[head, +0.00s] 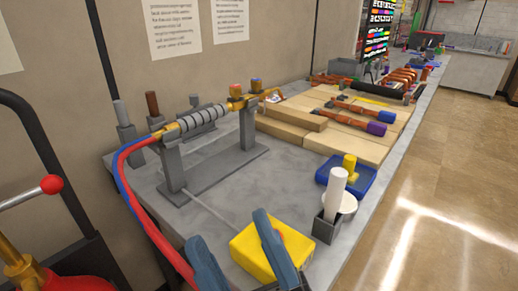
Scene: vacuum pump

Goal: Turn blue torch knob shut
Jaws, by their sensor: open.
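The torch (200,119) lies level on a grey stand (215,172) on the bench, with a ribbed grey handle and brass ends. A red hose (148,222) and a blue hose (122,184) run from its left end. At its right end are two small knobs: a reddish one (236,87) and a bluish one (256,82) on brass. The bluish knob is too small to tell how it is turned. My gripper (230,229) is open at the bottom of the head view, nearer than the torch and well apart from the knobs. Nothing shows held between its fingers.
A yellow block (297,243) lies behind my right finger. A grey holder (326,228) with a white cylinder and a blue tray (360,183) stand to the right. Wooden boards (285,130) lie behind the torch. A red-knobbed lever (51,185) is at left.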

